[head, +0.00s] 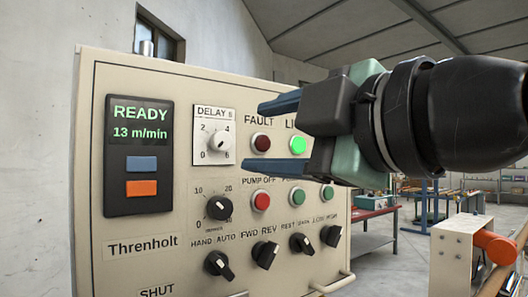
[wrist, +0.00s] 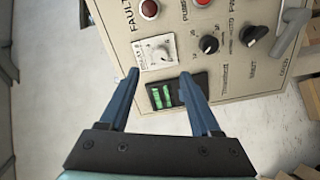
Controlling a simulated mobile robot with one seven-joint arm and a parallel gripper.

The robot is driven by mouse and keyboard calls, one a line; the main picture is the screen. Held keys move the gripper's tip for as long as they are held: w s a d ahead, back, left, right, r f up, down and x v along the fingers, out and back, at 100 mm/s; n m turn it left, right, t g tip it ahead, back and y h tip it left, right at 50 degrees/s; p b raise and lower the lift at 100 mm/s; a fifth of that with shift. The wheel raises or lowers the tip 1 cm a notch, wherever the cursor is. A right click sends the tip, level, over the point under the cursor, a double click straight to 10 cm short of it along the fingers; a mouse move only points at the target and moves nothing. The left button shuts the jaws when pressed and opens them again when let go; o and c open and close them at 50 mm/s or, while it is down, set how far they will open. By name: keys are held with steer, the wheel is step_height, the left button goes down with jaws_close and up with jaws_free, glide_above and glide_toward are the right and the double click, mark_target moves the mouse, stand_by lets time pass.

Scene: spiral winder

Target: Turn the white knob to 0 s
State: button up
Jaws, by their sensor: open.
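The white knob (head: 219,140) sits on the white DELAY s plate (head: 213,117) of the beige control panel, with marks 0, 2, 4 and 6 around it. Its pointer is too small to read surely. In the wrist view the white knob (wrist: 160,53) lies just beyond the fingertips, roughly between them. My gripper (head: 253,137) is open and empty, to the right of the knob in the head view and apart from it. Its two blue fingers also show in the wrist view (wrist: 160,74).
A dark display (head: 139,155) reads READY, 13 m/min, above blue and orange buttons. A black dial (head: 219,207) sits below the white knob, with several black selector knobs lower down. A red lamp (head: 261,143) and a lit green lamp (head: 298,145) are near my fingers.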

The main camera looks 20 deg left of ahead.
steer(key=shift+b+v, duration=0.4)
steer(key=shift+v, duration=1.85)
steer(key=w+d+f+m+t+h, duration=0.2)
steer(key=w+f+m+t+h, duration=0.15)
steer(key=m+t, duration=0.8)
steer(key=s+d+m+t+h, duration=0.3)
steer(key=s+m+t+h, duration=0.2)
steer(key=m+h, duration=0.5)
steer(key=s+m, duration=0.2)
steer(key=m, duration=0.1)
steer(key=shift+s+d+f+h, duration=0.2)
steer(key=shift+s+f+h, duration=0.15)
steer(key=shift+f, duration=0.05)
steer(key=shift+a, duration=0.1)
